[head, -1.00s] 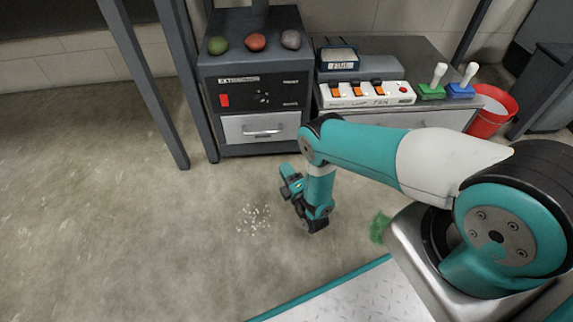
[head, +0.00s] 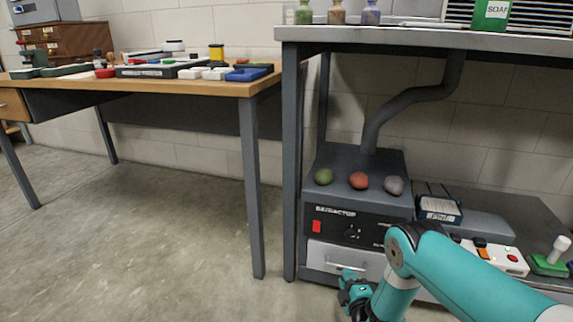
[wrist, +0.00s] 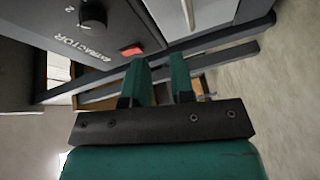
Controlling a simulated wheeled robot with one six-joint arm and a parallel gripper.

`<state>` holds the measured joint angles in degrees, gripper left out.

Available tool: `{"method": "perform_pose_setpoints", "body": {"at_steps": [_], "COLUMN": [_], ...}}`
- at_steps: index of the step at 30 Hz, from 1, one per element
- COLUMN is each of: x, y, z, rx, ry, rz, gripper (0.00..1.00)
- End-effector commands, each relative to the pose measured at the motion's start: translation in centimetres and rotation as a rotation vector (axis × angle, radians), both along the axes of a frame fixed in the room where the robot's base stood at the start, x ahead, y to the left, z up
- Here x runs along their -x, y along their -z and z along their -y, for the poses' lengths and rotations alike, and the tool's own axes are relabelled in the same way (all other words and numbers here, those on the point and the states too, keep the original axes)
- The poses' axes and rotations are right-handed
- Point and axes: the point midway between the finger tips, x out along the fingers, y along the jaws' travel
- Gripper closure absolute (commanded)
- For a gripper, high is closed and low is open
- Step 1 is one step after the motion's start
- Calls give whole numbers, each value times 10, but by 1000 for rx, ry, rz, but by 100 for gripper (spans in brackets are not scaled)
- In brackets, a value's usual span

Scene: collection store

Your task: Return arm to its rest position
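My teal arm (head: 465,273) reaches in from the lower right of the head view, bent at the elbow with its forearm hanging down. My gripper (head: 349,281) is low in front of the extractor's (head: 350,228) drawer front. In the wrist view, the two teal fingers of my gripper (wrist: 160,75) stand apart with nothing between them. The extractor's front, with its red switch (wrist: 132,50) and dark knob (wrist: 92,13), is beyond the fingers. I cannot tell the exact gap between gripper and extractor.
Green, red and grey balls (head: 359,180) rest on the extractor. A wooden desk (head: 190,88) with several items is at left. The floor (head: 150,240) at left is open.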

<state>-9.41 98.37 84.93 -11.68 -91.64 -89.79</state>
Motion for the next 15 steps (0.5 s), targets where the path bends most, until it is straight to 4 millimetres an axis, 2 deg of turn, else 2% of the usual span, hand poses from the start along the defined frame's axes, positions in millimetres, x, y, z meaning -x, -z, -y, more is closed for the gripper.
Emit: {"method": "perform_pose_setpoints", "body": {"at_steps": [1,3,7,11,15], "x": [-20,-37,-51,-43,-10], "y": [-34,-69,-136,-206,-279], "z": [-11,-24,-47,-68,-85], "rx": [-63,-155,-317,-461,-590], "ry": [-21,-46,-85,-101,-95], "rz": [-51,-150,-340,-536,-752], "gripper": [77,77,77,77,77]}}
